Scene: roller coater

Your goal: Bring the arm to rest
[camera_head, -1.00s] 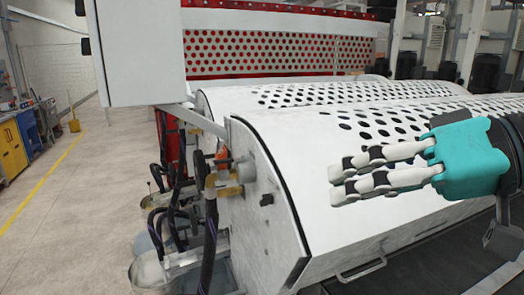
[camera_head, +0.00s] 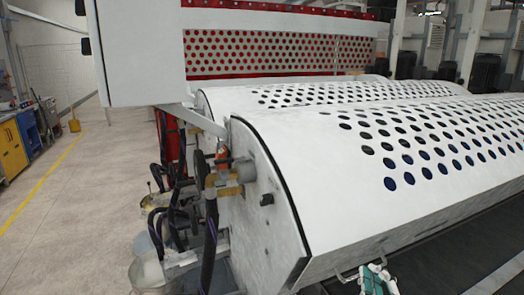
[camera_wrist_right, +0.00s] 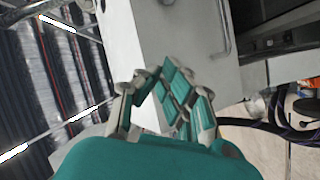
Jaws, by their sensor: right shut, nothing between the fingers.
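My right gripper (camera_head: 374,276) shows only as fingertips at the bottom edge of the head view, in front of the machine's lower front edge and near its handle. The rest of the arm is out of that view. In the right wrist view the teal and grey fingers of the same gripper (camera_wrist_right: 165,95) show; they are shut and hold nothing. My left gripper is in neither view.
The white roller coater (camera_head: 330,180) with perforated covers fills the middle and right. Its metal handle (camera_head: 362,270) is near my fingertips. Hoses and pots (camera_head: 165,235) stand at its left end. Open floor (camera_head: 80,200) lies at left.

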